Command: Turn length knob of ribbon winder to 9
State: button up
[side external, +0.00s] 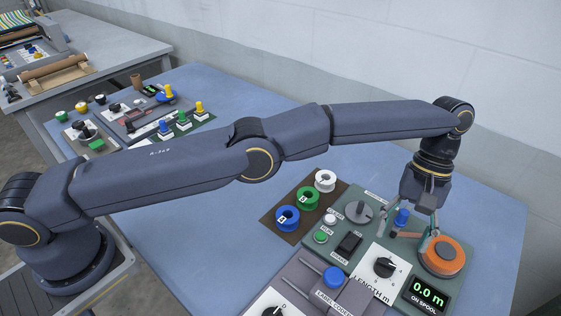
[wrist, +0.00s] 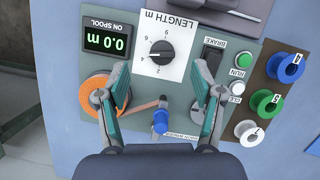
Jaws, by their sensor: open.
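The length knob (side external: 385,267) is a round black knob with a raised grip on a white dial plate marked LENGTH m. My gripper (side external: 413,237) points down over the ribbon winder, above the spool side. It is open and empty; in the wrist view its fingers (wrist: 162,78) are wide apart, with the knob lying ahead between their lines. The green display (wrist: 107,39) reads 0.0 m.
An orange ribbon spool (side external: 442,256) and a blue-topped post (side external: 402,217) stand close to my fingers. A black brake switch (side external: 349,243), green and white buttons and a grey knob (side external: 358,211) share the panel. Blue, green and white spools lie on a brown mat (side external: 283,228).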

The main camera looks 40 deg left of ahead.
notch_tip(320, 180, up, 8)
jog(key=t, duration=0.4)
send_over(387, 262)
jog(key=shift+y, duration=0.4)
notch_tip(387, 262, down, 17)
jog(key=shift+r, duration=0.1)
jog(key=shift+m, duration=0.3)
jog(key=c, duration=1.1)
